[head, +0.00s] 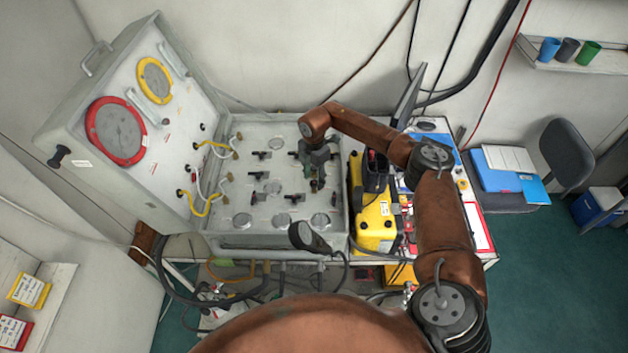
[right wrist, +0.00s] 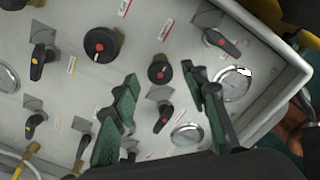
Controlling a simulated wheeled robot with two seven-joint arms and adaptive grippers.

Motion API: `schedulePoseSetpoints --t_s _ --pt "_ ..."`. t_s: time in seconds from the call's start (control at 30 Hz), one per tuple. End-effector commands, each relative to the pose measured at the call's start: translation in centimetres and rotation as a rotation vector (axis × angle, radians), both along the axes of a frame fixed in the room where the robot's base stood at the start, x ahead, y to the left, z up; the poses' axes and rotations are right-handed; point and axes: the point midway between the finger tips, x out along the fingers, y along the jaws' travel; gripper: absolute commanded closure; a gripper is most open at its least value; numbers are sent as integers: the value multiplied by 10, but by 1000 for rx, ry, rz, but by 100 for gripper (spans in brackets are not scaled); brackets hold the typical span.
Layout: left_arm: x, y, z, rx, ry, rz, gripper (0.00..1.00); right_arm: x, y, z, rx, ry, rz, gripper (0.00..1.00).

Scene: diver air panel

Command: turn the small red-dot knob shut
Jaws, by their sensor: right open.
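The small red-dot knob (right wrist: 160,70) is a round black knob with a red centre on the grey panel. It shows in the right wrist view, between the fingertips of my right gripper (right wrist: 159,76) in the picture. The fingers are open, one on each side; I cannot tell how far above the knob they are, and no contact shows. In the head view my right gripper (head: 316,178) is over the right part of the panel (head: 255,205) and hides the knob there. My left gripper is not in view.
A larger red-dot knob (right wrist: 101,44) is nearby. Black levers, such as one with a red mark (right wrist: 165,115), stand close to the fingers. A round metal cap (right wrist: 233,84) lies near the raised case rim (right wrist: 290,75). A yellow box (head: 375,222) stands right of the case.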

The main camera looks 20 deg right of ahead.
Motion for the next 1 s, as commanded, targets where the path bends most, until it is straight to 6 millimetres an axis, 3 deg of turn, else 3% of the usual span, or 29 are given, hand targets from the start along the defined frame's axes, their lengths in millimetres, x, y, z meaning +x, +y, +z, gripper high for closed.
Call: schedulePoseSetpoints --t_s 0.3,0.5,1.0 --pt "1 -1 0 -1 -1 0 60 2 -1 67 0 -4 -1 59" --pt "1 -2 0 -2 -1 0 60 1 -1 95 0 -2 -2 59" --pt "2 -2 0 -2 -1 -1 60 1 -1 105 0 -1 -2 59"
